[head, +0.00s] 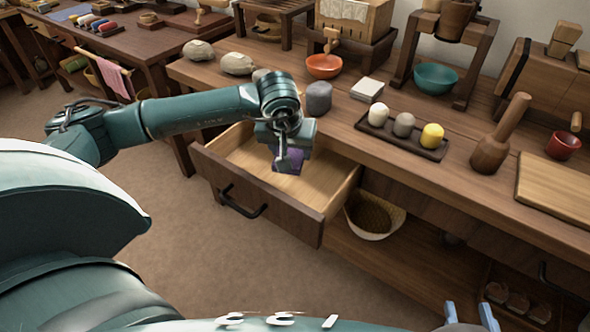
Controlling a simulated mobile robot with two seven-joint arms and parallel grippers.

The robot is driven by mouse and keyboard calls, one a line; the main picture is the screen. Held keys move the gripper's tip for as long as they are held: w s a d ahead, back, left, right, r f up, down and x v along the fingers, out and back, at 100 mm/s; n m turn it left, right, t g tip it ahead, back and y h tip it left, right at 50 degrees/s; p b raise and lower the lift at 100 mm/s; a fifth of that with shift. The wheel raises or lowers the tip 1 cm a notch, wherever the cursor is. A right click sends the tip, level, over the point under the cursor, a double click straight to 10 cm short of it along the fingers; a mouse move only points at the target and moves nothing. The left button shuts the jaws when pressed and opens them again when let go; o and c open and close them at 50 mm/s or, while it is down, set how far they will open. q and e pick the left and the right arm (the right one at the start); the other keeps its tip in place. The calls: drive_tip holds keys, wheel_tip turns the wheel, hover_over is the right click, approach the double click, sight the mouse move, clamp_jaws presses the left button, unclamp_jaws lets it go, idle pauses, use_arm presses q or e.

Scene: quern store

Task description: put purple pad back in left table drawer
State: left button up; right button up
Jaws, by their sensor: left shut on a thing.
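The left table drawer (225,165) is pulled open, with a pale wooden inside and a dark front with a black handle. My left gripper (284,168) reaches down over the open drawer and is shut on the purple pad (293,163). The pad is within the drawer's outline, near its back right part. The gripper hides part of it, and I cannot tell whether it touches the drawer floor. My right gripper (469,314) shows at the bottom edge, with its light blue fingertips apart and nothing seen between them.
Above the drawer, the bench top holds a grey cylinder (319,97), a white block (367,89), a tray (375,127) of small cylinders and a wooden pestle (501,134). A basket (374,216) stands on the shelf right of the drawer. The floor in front is clear.

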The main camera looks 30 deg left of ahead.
use_arm(q)
wheel_tip(320, 180, down, 8)
drive_tip(key=shift+f+b, duration=0.1)
drive_tip(key=shift+b, duration=0.65)
drive_tip(key=w, duration=0.1)
drive_tip(key=w+b, duration=0.1)
drive_tip(key=w+a, duration=0.1)
drive_tip(key=w, duration=0.1)
drive_tip(key=shift+a+f, duration=0.1)
drive_tip(key=shift+f, duration=0.5)
drive_tip(key=shift+r, duration=0.1)
use_arm(e)
drive_tip(key=shift+a+r+n+t+y, duration=0.1)
drive_tip(key=shift+a+n+t+y, duration=0.6)
drive_tip(key=shift+t+y, duration=0.25)
use_arm(q)
drive_tip(key=shift+b, duration=0.3)
drive_tip(key=o, duration=0.9)
drive_tip(key=shift+s+f, duration=0.1)
drive_tip(key=shift+f, duration=0.1)
drive_tip(key=shift+r, duration=0.1)
